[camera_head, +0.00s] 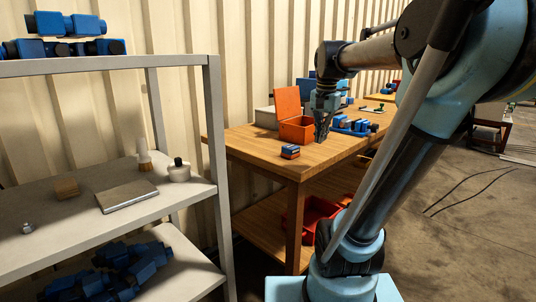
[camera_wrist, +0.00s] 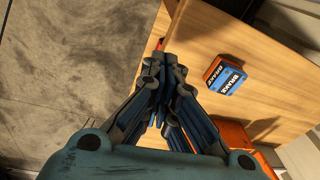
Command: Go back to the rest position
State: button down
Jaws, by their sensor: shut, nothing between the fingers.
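My gripper (camera_head: 323,128) is shut and empty in the head view. It hangs pointing down over the wooden workbench (camera_head: 245,146), in front of an open orange box (camera_head: 297,128). In the wrist view my gripper (camera_wrist: 167,82) also shows with its fingers together and nothing between them. A small blue and orange box (camera_head: 290,152) lies on the bench near its front corner, left of and below my gripper in the head view. In the wrist view the small box (camera_wrist: 224,75) lies right of the fingers, apart from them.
Blue parts (camera_head: 352,126) lie on the bench's right side. A red bin (camera_head: 315,213) sits on its lower shelf. Cables (camera_head: 460,185) lie on open floor.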

jog(key=s+f+n, duration=0.3)
jog(key=s+f, duration=0.5)
jog(key=f, duration=0.3)
jog(key=s+f+n, duration=0.4)
jog(key=s+f, duration=0.5)
jog(key=f, duration=0.3)
jog(key=shift+d+n+t, duration=0.3)
jog(key=shift+d, duration=0.15)
jog(key=shift+w+f, duration=0.15)
jog(key=shift+w, duration=0.3)
